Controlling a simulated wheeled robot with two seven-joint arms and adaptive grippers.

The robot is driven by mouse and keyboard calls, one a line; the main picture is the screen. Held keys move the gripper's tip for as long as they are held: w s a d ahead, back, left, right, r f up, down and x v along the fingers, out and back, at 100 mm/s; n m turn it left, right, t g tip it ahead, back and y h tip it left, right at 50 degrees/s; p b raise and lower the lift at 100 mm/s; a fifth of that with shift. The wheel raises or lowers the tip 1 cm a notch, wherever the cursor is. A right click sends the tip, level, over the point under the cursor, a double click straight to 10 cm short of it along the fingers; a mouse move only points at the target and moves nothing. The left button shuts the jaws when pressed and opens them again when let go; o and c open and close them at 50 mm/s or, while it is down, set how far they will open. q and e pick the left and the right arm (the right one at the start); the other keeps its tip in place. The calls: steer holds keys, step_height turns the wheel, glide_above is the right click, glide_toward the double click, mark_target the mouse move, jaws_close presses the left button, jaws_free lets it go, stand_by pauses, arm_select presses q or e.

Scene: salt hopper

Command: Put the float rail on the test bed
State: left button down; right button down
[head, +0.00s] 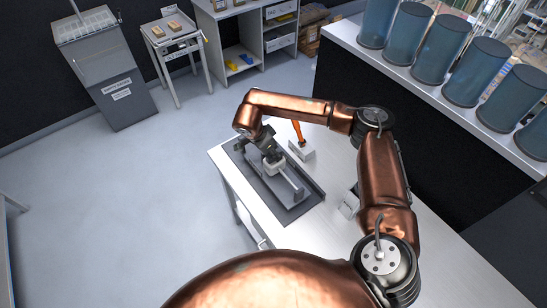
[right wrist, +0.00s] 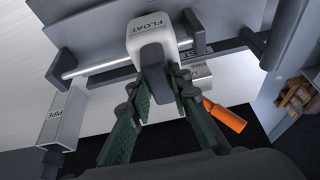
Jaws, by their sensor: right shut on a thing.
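The float rail shows in the right wrist view as a metal rod (right wrist: 98,67) with a white block marked FLOAT (right wrist: 152,27) around it. In the head view, the white float (head: 272,166) is over the dark grey test bed (head: 309,206) on the table. The bed's grey plate (right wrist: 95,22) and dark brackets also show in the wrist view, close to the rod. I cannot tell whether the rod rests in them. My left gripper is out of view.
An orange-handled tool (head: 297,131) stands in a white block (head: 301,150) just behind the bed. A block marked PIPE (right wrist: 62,117) stands nearby. Blue-grey cylinders (head: 435,47) line a shelf at right. The table's near right part (head: 325,238) is clear.

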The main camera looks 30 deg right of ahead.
steer(key=shift+w+f, duration=0.3)
steer(key=shift+f, duration=0.15)
step_height(320, 180, down, 3)
steer(key=shift+r, duration=0.1)
steer(key=c, duration=2.2)
jaws_free()
steer(key=shift+c, duration=0.2)
steer(key=o, duration=0.5)
